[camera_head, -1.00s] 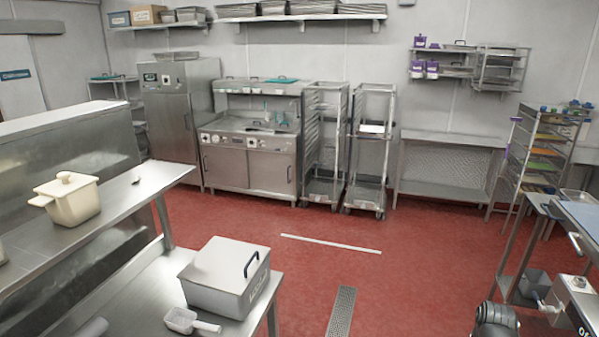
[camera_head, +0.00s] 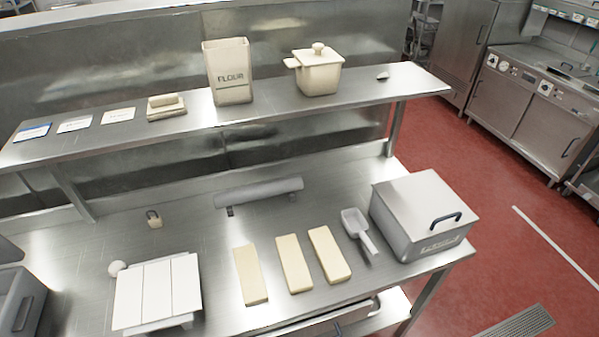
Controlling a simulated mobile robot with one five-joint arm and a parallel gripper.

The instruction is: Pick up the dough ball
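A small, round, off-white ball (camera_head: 117,267) sits on the steel worktop (camera_head: 90,240) at lower left. It is at the upper left corner of a white slatted board (camera_head: 158,290) and looks close to or touching it. It may be the dough ball, but it is too small to be sure. My gripper is not in view.
Several pale blocks (camera_head: 294,263), a scoop (camera_head: 357,228) and a lidded grey box (camera_head: 423,215) stand right of the board. A grey roller (camera_head: 258,193) lies behind. The upper shelf bears a flour container (camera_head: 229,70) and a lidded pot (camera_head: 318,72).

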